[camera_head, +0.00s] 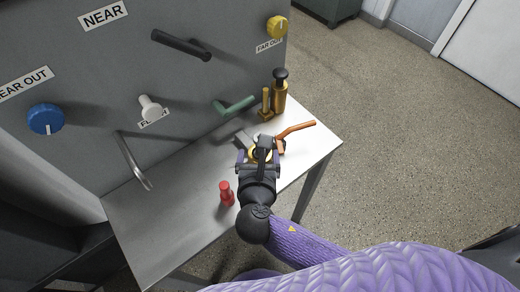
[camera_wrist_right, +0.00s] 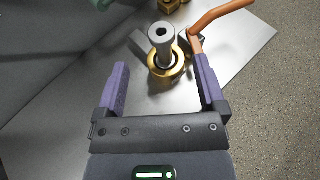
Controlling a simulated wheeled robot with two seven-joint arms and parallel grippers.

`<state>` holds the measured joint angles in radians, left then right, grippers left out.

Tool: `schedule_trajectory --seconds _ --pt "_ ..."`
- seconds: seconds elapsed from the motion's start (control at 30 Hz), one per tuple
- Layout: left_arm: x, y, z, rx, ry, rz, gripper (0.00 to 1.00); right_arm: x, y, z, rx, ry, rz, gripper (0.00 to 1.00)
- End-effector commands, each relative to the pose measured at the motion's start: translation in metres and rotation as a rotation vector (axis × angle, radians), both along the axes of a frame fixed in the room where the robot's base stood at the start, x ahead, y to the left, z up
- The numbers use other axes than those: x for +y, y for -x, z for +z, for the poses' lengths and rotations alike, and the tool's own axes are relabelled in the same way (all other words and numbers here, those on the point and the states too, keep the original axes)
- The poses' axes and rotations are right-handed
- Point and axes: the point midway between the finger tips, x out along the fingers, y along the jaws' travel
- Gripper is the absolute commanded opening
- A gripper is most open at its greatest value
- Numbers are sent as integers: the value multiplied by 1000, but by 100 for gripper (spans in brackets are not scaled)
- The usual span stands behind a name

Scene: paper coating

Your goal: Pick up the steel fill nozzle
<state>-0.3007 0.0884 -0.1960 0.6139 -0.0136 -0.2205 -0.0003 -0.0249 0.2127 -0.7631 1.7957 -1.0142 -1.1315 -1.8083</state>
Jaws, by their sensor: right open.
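A grey steel nozzle (camera_wrist_right: 162,42) with a hole in its top stands in a round brass collar (camera_wrist_right: 178,72) in the right wrist view. It looks upright or slightly tilted. My right gripper (camera_wrist_right: 160,82) is open, with one purple finger on each side of the collar and the nozzle a little beyond the fingertips. I see no contact. In the head view my right gripper (camera_head: 260,158) is over the steel table and hides most of the nozzle. My left gripper is not in view.
An orange-handled valve (camera_head: 295,130) is close to the right finger. A brass pump with a black knob (camera_head: 279,95) stands behind, near a green handle (camera_head: 235,105). A red bottle-like object (camera_head: 227,194) stands at front left. A bent steel pipe (camera_head: 133,162) hangs from the grey panel (camera_head: 95,85).

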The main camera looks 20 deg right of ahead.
Motion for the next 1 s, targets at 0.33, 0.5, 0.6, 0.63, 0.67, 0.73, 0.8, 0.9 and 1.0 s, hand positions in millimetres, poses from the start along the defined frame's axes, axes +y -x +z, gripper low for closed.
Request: schedule_trajectory --seconds 0.33,0.5,0.6,0.63,0.67,0.73,0.8,0.9,1.0 --pt "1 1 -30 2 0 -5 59 -19 -56 -27 2 -3 -2 89" --pt "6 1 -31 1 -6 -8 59 -22 -65 -28 3 -6 -1 89" --pt "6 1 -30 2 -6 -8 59 -22 -65 -27 3 -6 -1 89" --pt "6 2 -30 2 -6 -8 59 -22 -64 -27 3 -6 -1 89" --pt "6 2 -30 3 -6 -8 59 -22 -64 -27 3 -6 -1 83" --pt "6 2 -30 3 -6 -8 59 -22 -64 -27 3 -6 -1 68" --pt "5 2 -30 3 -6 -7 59 -22 -64 -27 3 -6 -1 53" --pt "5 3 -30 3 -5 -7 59 -22 -64 -27 3 -6 -1 32" --pt "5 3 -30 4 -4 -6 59 -22 -64 -27 3 -7 -1 11"
